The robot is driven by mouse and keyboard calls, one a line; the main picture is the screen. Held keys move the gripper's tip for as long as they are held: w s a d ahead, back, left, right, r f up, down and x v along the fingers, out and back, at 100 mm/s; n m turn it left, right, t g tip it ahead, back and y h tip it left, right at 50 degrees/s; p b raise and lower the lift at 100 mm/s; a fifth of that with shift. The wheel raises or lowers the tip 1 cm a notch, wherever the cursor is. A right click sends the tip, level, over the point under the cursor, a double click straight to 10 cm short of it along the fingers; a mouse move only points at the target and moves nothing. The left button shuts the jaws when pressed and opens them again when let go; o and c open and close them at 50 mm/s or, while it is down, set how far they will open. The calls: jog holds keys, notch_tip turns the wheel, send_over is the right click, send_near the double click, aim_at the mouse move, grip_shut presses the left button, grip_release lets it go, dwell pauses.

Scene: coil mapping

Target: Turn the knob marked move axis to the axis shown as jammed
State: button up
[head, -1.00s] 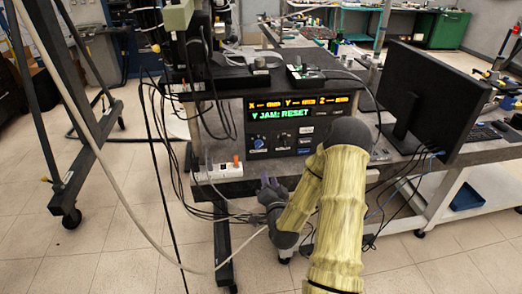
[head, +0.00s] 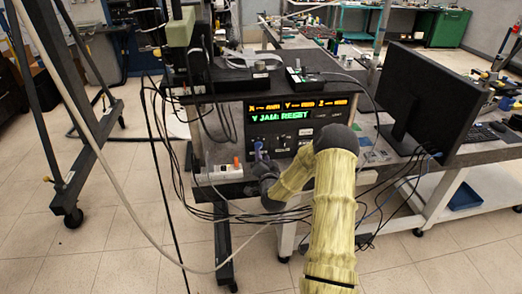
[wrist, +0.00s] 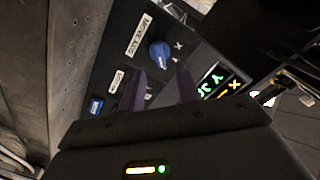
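A blue button (wrist: 95,105) and another white label (wrist: 115,82) are near the knob. A white power strip (head: 219,173) with an orange switch lies left of my gripper. Cables hang at the left. A black monitor (head: 432,100) stands at the right.

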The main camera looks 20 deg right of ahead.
aim_at(259, 146)
jog(key=x, duration=0.4)
jog(key=shift+w, duration=0.15)
grip_shut()
